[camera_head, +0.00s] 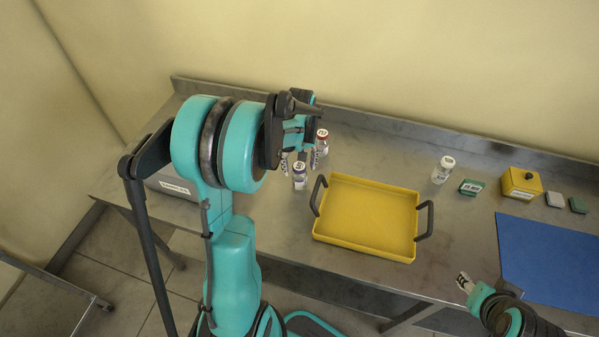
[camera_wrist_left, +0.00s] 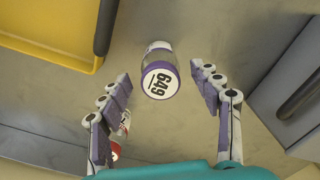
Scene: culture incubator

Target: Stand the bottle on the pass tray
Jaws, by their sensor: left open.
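A bottle with a purple-rimmed white cap marked 649 (camera_wrist_left: 159,78) stands upright on the metal bench; in the head view it is the front one of two bottles (camera_head: 299,176) left of the yellow tray (camera_head: 322,227). My left gripper (camera_head: 302,160) is open above it. In the left wrist view the open fingers (camera_wrist_left: 166,90) lie to either side of the bottle, with gaps between. The tray also shows at the upper left there (camera_wrist_left: 50,45) and its visible floor is empty. My right gripper (camera_head: 466,284) is at the bench's front edge; its finger opening is unclear.
A red-marked bottle (camera_head: 322,142) stands just behind, close to the left gripper. Another bottle (camera_head: 443,169), a green box (camera_head: 471,187), a yellow box (camera_head: 521,183) and small blocks stand at the right. A blue mat (camera_head: 550,260) covers the front right. A grey labelled box (camera_head: 174,187) is at the left.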

